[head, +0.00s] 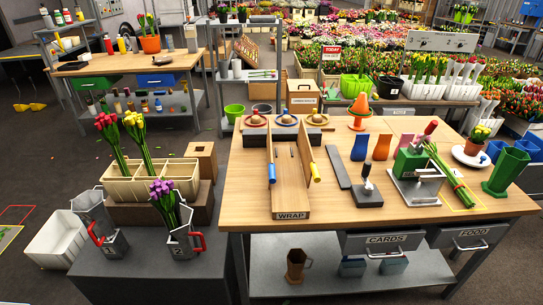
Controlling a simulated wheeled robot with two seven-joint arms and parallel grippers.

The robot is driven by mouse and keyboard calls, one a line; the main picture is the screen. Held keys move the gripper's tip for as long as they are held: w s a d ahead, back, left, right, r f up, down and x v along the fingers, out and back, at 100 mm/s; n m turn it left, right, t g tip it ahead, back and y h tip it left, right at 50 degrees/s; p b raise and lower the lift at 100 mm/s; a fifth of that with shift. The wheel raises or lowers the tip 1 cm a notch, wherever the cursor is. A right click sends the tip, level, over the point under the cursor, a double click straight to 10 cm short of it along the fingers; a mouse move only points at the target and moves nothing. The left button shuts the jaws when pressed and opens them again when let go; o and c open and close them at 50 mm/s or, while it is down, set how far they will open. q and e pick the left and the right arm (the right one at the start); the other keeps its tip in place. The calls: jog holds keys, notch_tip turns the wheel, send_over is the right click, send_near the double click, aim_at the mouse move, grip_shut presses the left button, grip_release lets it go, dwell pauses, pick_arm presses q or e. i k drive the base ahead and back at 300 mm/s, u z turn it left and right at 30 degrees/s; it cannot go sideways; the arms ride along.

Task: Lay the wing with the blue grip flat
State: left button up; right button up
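A wooden wrapping stand labelled WRAP (292,215) sits on the wooden table, left of its middle. Its left wing (269,150) stands up on edge along the left side and carries the blue grip (272,173). Its right wing (306,150) also stands up and carries a yellow grip (315,173). The bed (289,180) between the wings looks bare except for small dark marks. Neither of my grippers shows in the head view, and nothing touches the wings.
A dark grey strip (338,167) lies right of the stand, near a stamp-like tool (368,190). Ringed holders (286,121) stand behind it. Further right are a green press (411,163) and a tulip bunch (447,175). Table (245,190) left of the stand is clear.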

aim_at(272, 176)
jog(key=k, duration=0.3)
jog(key=z, duration=1.35)
jog(key=i, duration=1.25)
jog(key=u, duration=1.85)
